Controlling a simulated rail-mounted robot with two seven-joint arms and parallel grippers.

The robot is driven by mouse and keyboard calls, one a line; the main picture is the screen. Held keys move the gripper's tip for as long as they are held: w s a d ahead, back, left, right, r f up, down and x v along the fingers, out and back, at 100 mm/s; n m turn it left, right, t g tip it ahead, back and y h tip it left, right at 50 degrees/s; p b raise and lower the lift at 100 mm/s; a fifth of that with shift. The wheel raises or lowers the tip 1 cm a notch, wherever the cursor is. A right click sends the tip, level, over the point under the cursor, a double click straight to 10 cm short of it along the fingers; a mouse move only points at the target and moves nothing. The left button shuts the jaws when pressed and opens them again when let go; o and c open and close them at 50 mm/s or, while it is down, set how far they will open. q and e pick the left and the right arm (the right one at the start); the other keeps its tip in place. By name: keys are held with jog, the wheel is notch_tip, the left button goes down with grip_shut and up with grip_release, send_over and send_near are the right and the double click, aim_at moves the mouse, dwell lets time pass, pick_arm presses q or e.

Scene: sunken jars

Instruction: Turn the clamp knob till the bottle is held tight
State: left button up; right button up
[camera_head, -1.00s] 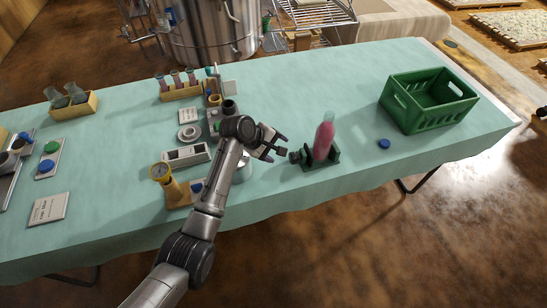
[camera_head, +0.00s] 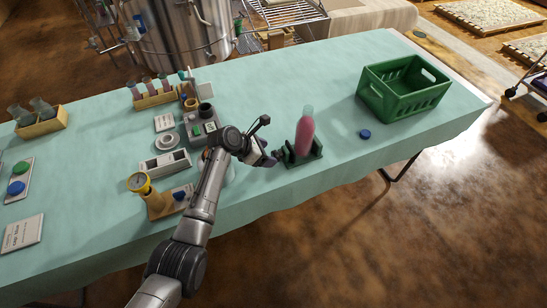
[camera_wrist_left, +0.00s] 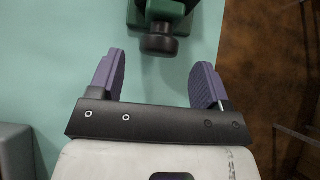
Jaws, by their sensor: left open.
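The bottle (camera_head: 305,134), filled with pink liquid and clear at its neck, stands upright in a dark green clamp (camera_head: 291,163) near the table's front edge. The dark clamp knob (camera_wrist_left: 159,40) sticks out from the clamp's green body (camera_wrist_left: 150,12) toward my left gripper in the left wrist view. My left gripper (camera_head: 267,142) is just left of the clamp in the head view. In the left wrist view the gripper's purple fingers (camera_wrist_left: 158,75) are wide apart and empty, with the knob just beyond the tips, roughly centred between them. My right gripper is not in view.
A green crate (camera_head: 403,105) and a blue cap (camera_head: 365,134) are to the right. Cloth between cap and clamp is clear.

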aim_at(273, 155)
pick_arm(q)
jog(key=shift+b+x, duration=0.9)
jog(key=shift+x, duration=1.15)
jog(key=shift+c, duration=0.3)
jog(key=c, duration=0.9)
jog(key=shift+o, duration=0.2)
jog(key=t+p, duration=0.1)
jog(key=p, duration=0.3)
jog(key=m+t+p, duration=0.1)
jog(key=p, duration=0.4)
jog(key=shift+s+d+r+y, duration=0.1)
jog(key=shift+s+r+y, duration=0.1)
jog(key=shift+y, duration=0.2)
jog(key=shift+f+m+t+p, duration=0.15)
jog(key=shift+m+t+p, duration=0.25)
jog(key=shift+t+p, duration=0.1)
jog(key=shift+f, duration=0.1)
